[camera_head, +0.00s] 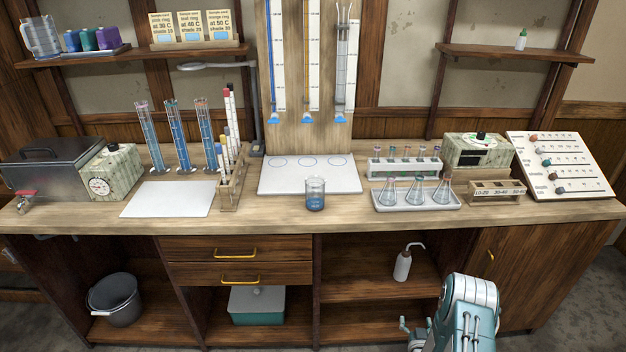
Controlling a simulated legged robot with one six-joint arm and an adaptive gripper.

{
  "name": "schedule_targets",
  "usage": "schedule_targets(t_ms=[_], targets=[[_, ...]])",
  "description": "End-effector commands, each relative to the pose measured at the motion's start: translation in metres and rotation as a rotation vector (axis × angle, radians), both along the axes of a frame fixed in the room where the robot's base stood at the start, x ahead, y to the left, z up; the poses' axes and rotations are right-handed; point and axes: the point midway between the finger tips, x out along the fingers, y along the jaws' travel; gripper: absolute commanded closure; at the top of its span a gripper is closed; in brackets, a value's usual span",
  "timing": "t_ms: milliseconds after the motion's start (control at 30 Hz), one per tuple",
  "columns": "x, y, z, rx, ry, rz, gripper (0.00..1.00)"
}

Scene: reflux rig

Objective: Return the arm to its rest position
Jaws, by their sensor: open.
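My arm (468,305), white and teal, shows at the bottom right, in front of the workbench. It is folded low, with its upper end below the bench top's front edge. My gripper (415,327) seems to be the small teal part just left of the arm, partly cut off by the lower picture edge. It is open, and I see nothing held in it. It is apart from the bench top and everything on it. The rest of the arm is out of the picture.
A glass beaker with blue liquid (315,194) stands near the bench's front edge. Conical flasks stand on a white tray (446,204) to its right. A wash bottle (403,263) stands on the open shelf near my arm. The bench front (270,226) is clear beside the beaker.

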Motion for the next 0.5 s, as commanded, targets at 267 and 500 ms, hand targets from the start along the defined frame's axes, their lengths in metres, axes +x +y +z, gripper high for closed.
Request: schedule_targets(t_ms=[267, 500], targets=[[0.055, 0.003, 0.099, -0.021, 0.122, 0.016, 0.0], [0.072, 0.016, 0.183, -0.028, 0.234, 0.02, 0.0]])
